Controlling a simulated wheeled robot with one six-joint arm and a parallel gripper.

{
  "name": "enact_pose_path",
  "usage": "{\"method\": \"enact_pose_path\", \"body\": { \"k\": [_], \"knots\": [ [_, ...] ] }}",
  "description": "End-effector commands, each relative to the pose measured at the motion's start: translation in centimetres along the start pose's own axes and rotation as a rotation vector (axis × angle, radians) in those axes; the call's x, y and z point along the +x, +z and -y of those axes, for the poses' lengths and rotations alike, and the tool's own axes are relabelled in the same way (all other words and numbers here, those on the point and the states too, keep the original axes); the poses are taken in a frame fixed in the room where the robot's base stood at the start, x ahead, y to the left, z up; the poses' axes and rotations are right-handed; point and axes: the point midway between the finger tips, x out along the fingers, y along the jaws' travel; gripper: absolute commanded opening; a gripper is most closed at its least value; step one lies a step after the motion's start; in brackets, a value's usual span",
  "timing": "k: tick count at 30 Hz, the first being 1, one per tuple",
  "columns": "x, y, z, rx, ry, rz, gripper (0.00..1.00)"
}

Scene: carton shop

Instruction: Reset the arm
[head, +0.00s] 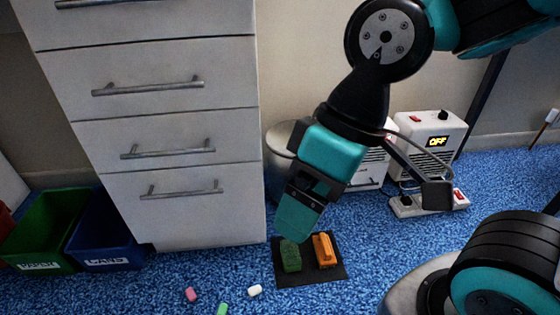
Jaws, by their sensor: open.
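My gripper (300,214) hangs in the middle of the head view, pointing down and slightly left. It is open, and I see nothing held in it. Its tip overlaps the far edge of a dark mat (312,280) on the floor; how high it is above the mat is hard to tell. A green object (291,257) lies on the mat just below the tip, partly hidden by it. An orange object (325,250) lies to its right. My arm is bent, coming in from the upper right.
A white drawer cabinet (185,212), drawers closed, stands left of my gripper. Green (40,235) and blue (100,240) bins are farther left. A heater (430,140) marked OFF and a power strip (425,204) are right. Pink (191,295), green (222,309) and white (255,291) pieces lie in front.

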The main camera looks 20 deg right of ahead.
Motion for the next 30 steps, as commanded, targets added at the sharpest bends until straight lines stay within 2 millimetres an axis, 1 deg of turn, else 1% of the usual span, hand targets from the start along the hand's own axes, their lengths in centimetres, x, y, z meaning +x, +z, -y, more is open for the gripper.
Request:
{"method": "enact_pose_path", "body": {
  "k": [5, 8, 15, 17, 18, 26, 30],
  "knots": [
    [-3.4, -0.8, 1.0, 0.001, 0.000, -0.001, 0.89],
    [-6.4, -1.5, 2.0, 0.001, 0.001, -0.002, 0.89],
    [-15.1, -3.4, 4.7, 0.001, 0.001, -0.002, 0.89],
    [-17.2, -3.8, 5.3, 0.001, 0.001, -0.002, 0.89],
    [-18.6, -4.2, 5.7, 0.001, 0.001, -0.002, 0.89],
    [-27.7, -6.1, 8.6, 0.001, 0.001, -0.002, 0.89],
    [-32.6, -7.2, 10.1, 0.001, 0.001, -0.002, 0.89]
  ]
}}
